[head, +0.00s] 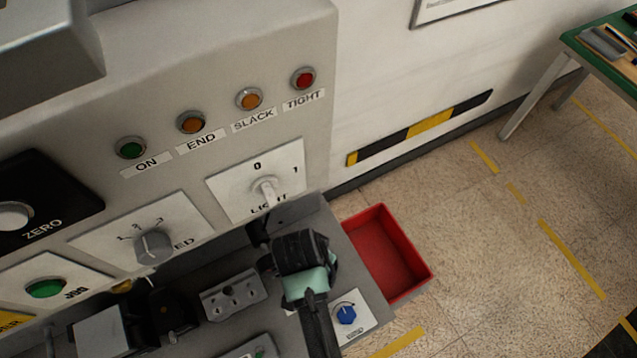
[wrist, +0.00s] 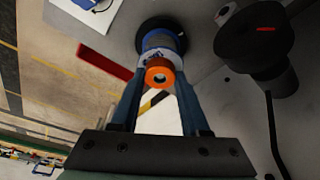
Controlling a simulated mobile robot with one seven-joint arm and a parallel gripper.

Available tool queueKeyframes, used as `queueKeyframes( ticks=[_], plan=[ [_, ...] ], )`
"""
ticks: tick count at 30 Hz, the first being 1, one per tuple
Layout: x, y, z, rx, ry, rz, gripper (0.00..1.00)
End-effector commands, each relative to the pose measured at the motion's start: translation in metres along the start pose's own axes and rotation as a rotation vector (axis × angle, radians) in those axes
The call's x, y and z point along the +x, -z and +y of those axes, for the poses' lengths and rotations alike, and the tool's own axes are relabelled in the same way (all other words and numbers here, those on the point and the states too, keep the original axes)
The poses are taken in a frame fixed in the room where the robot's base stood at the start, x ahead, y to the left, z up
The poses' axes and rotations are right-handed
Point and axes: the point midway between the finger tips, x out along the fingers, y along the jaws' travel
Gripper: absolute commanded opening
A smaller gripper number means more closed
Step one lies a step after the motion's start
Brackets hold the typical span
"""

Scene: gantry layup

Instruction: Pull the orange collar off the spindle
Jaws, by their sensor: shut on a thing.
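The orange collar (wrist: 159,77) shows in the wrist view as a short ring with a pale hole in its end. It sits at the near end of a blue and white spindle (wrist: 156,42), which rises from a dark round base. My gripper (wrist: 160,71) has one finger on each side of the collar and is shut on it. The collar is still in line with the spindle. In the head view my gripper's wrist (head: 303,268) is over the console ledge, and it hides the collar and spindle.
A red tray (head: 386,254) stands right of the ledge. A blue knob (head: 346,313) is close to my wrist, and a light switch (head: 265,190) is on the panel above. In the wrist view a large black knob (wrist: 254,40) stands to the right of the spindle.

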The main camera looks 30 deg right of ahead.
Motion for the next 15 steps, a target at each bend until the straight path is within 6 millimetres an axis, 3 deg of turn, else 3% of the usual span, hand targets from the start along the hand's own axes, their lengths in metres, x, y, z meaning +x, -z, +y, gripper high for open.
queueKeyframes(
  ticks=[15],
  plan=[
    [-0.0117,0.0033,0.0,0.0,0.0,0.0,0.0]
  ],
)
